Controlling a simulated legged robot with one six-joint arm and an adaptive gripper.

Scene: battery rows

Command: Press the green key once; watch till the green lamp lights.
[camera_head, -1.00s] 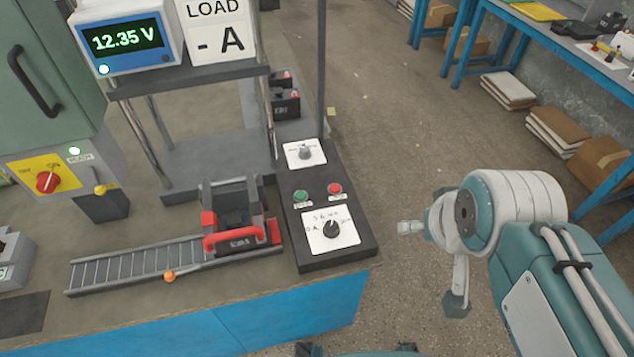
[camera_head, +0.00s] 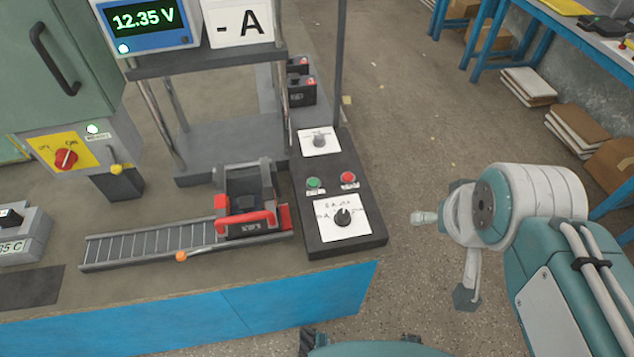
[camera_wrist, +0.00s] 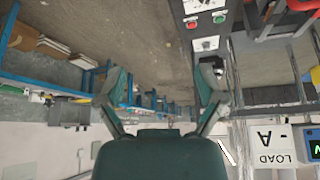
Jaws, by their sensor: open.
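The green key (camera_head: 314,183) sits on a dark control panel (camera_head: 358,244), left of a red key (camera_head: 347,177). The green key also shows in the wrist view (camera_wrist: 220,18), which is upside down. A small round lamp (camera_head: 92,129) on the grey switch box glows pale green-white. Another pale lit lamp (camera_head: 123,48) is on the meter. I cannot tell which one is the task's lamp. My gripper (camera_wrist: 160,77) is open and empty, its two fingers spread apart. The panel keys show beyond the fingers, with no contact seen.
A black dial (camera_head: 343,217) is below the keys and a grey knob (camera_head: 319,140) above. A thin dark post (camera_head: 338,70) rises behind the panel. Floor right of the bench is open.

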